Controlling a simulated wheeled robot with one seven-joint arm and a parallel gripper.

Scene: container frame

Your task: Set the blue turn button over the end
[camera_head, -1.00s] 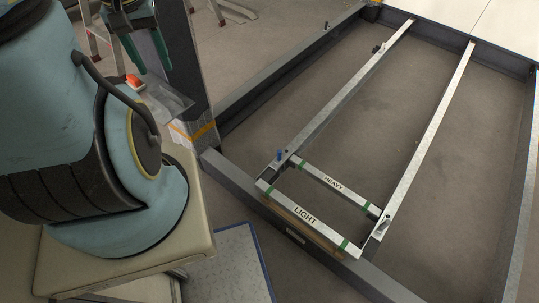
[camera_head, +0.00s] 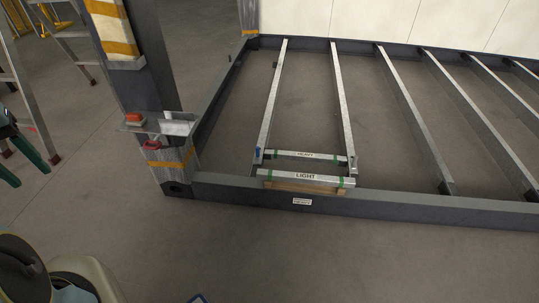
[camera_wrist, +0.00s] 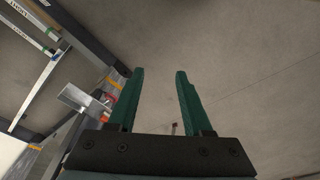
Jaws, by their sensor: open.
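The blue turn button (camera_head: 258,152) is a small upright blue piece at the near end of the left silver rail (camera_head: 272,100). It is close to the left end of the bar marked HEAVY (camera_head: 325,156); its exact turn is too small to tell. The bar marked LIGHT (camera_head: 325,177) lies nearer, on the frame's front beam. My gripper (camera_wrist: 160,75) has two green fingers, spread apart with nothing between them. In the head view, my gripper (camera_head: 28,163) is cut by the left edge, well away from the button.
A dark post (camera_head: 150,90) stands at the frame's front left corner, with a small shelf holding orange and red items. A stepladder (camera_head: 75,45) is at the far left. The dark front beam (camera_head: 400,206) bounds the frame.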

